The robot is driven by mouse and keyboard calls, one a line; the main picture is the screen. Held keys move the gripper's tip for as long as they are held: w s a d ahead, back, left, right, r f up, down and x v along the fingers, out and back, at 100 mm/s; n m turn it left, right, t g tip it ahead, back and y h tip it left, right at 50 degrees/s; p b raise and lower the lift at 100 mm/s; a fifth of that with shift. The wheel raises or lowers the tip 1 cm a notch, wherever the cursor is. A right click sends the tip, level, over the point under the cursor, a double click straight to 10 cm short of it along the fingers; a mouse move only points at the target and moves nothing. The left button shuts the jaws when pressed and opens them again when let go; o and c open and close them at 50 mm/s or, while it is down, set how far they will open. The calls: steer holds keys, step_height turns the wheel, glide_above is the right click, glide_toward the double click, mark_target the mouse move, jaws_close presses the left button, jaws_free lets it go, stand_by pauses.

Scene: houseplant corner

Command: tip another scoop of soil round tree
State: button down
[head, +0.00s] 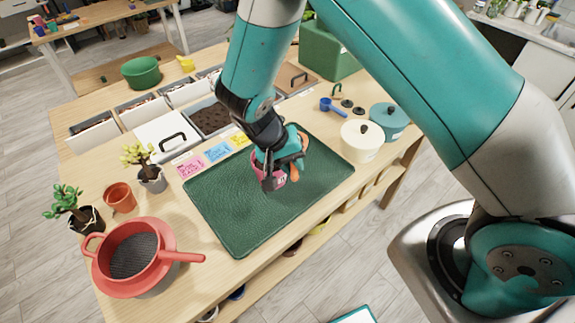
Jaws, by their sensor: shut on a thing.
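My gripper (282,170) is over the green tray (318,198), shut on a small orange thing (295,172), whose shape is mostly hidden by the fingers. A pink container (264,168) shows right behind and below the fingers; I cannot tell if it touches them. Dark soil (210,119) fills an open bin behind the tray. A small tree with yellowish leaves (138,156) stands in a grey pot (152,180) left of the tray. A green-leaved tree (66,199) in a black pot (87,221) stands further left. No loose soil shows on the visible tray.
A red sieve (133,254) sits at the front left beside an empty terracotta pot (120,197). A cream lidded pot (361,143), a teal one (389,117) and a blue scoop (335,106) stand right of the tray. Coloured cards (217,152) lie along its back edge. The tray's front is clear.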

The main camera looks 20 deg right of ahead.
steer(key=y+b, duration=0.1)
steer(key=d+t+y, duration=0.1)
steer(key=y, duration=0.1)
steer(key=shift+s+d+f+y+b, duration=0.1)
steer(key=shift+s+y+b, duration=0.05)
steer(key=shift+y+b, duration=0.2)
steer(key=shift+r+t+y+b, duration=0.15)
steer(key=shift+t+y+b, duration=0.55)
steer(key=shift+y+b, duration=1.05)
steer(key=shift+r+t+y+b, duration=0.1)
steer(key=shift+t+y+b, duration=0.85)
steer(key=shift+y, duration=1.15)
steer(key=shift+g, duration=0.25)
